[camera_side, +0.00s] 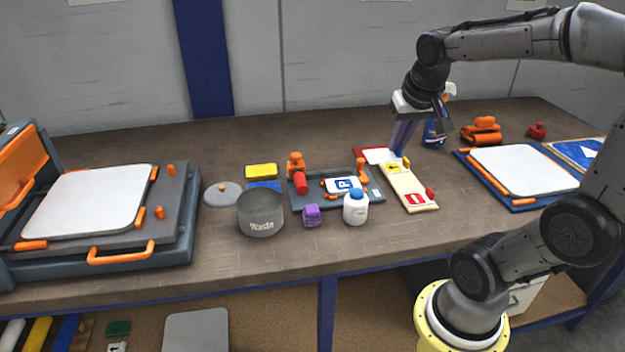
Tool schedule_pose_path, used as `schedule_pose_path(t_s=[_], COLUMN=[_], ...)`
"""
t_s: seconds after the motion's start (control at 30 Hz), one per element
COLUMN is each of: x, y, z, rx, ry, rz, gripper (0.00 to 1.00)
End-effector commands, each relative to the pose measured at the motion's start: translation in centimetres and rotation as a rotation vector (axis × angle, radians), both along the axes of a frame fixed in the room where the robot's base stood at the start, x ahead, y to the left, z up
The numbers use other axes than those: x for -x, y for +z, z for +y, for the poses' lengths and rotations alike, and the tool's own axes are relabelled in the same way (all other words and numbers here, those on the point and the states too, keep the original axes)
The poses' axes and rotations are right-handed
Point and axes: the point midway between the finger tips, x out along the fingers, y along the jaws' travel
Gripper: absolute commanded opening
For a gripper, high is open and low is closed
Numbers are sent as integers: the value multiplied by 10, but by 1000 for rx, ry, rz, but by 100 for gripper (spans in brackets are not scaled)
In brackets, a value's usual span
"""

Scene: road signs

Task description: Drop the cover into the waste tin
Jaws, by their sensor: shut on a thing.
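The waste tin (260,222) is a grey, open-topped round can marked "Waste", near the front edge left of the middle. My gripper (405,121) is above the far end of a pale sign board (408,192), well to the right of the tin. It is shut on a thin bluish-purple piece, which looks like the cover (402,138). The piece hangs down just over the yellow arrow sign (393,168). I cannot tell whether its lower edge touches the board. The fingertips are small and partly hidden here.
A grey lid (222,195) lies behind the tin. Between tin and board are a purple block (311,216), a white bottle (355,208) and a dark tray (316,190) with a red-orange tool (299,180). A blue can (433,137) stands behind the gripper. Presses flank the bench.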

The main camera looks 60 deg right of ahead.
Motion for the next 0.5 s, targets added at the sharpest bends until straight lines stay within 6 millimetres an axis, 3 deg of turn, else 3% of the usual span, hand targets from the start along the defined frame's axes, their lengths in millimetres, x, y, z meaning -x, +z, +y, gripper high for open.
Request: schedule_pose_path(t_s=[0.2, 0.33, 0.5], x=[0, -7, -52], y=[0, 12, 24], z=[0, -10, -16], rx=[0, 1, 1], ry=[-47, -161, -270], rz=[2, 0, 4], gripper=[0, 0, 0])
